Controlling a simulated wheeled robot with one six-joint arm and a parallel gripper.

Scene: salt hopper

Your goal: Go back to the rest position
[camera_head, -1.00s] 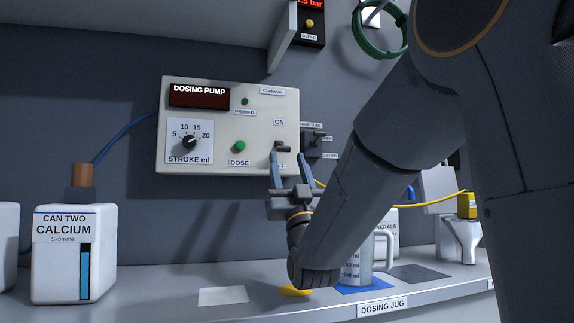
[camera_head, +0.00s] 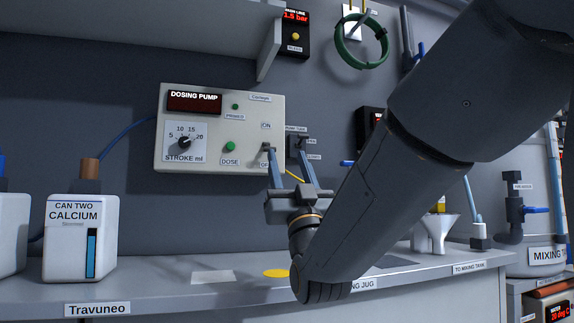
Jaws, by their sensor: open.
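My gripper (camera_head: 289,160) is open and empty. Its two blue-grey fingers point up in front of the lower right corner of the dosing pump panel (camera_head: 212,132). The pump's on/off switch (camera_head: 266,148) is just beside the left fingertip; I cannot tell whether they touch. My arm runs from the upper right down to a bend over the counter edge, then up to the gripper. It hides the dosing jug and part of the counter.
The counter (camera_head: 140,285) holds the calcium can (camera_head: 80,240) at the left and a white funnel (camera_head: 435,232) at the right. A green ring (camera_head: 361,42) hangs on the wall. A shelf bracket (camera_head: 269,52) juts out above the pump. The mixing tank (camera_head: 535,215) stands at the right.

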